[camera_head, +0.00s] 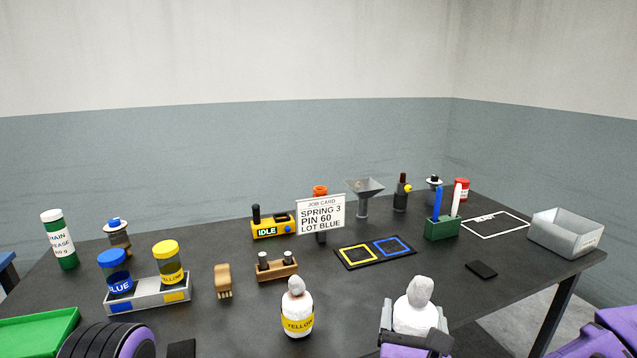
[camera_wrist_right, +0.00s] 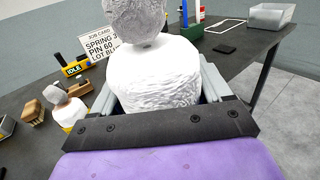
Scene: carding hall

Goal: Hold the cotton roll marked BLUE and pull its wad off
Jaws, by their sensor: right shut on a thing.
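My right gripper (camera_head: 415,330) is shut on a white cotton roll (camera_head: 413,316), which stands upright at the right front of the table. Its fingers are on either side of the roll. A greyish wad (camera_head: 421,290) sits on top of this roll, and no label shows on the part I see. In the right wrist view, the roll (camera_wrist_right: 155,82) fills the middle, with its wad (camera_wrist_right: 138,18) at the top edge. A second cotton roll (camera_head: 297,301) with a yellow YELLOW band and its own wad stands to the left, apart from the gripper. My left gripper is not in view.
A tray (camera_head: 148,305) with BLUE and YELLOW jars stands left, near a brush (camera_head: 223,281) and a wooden block (camera_head: 277,269). A job card (camera_head: 320,214) reads LOT BLUE. A marked mat (camera_head: 375,253) lies mid-table. A grey bin (camera_head: 566,233) stands right.

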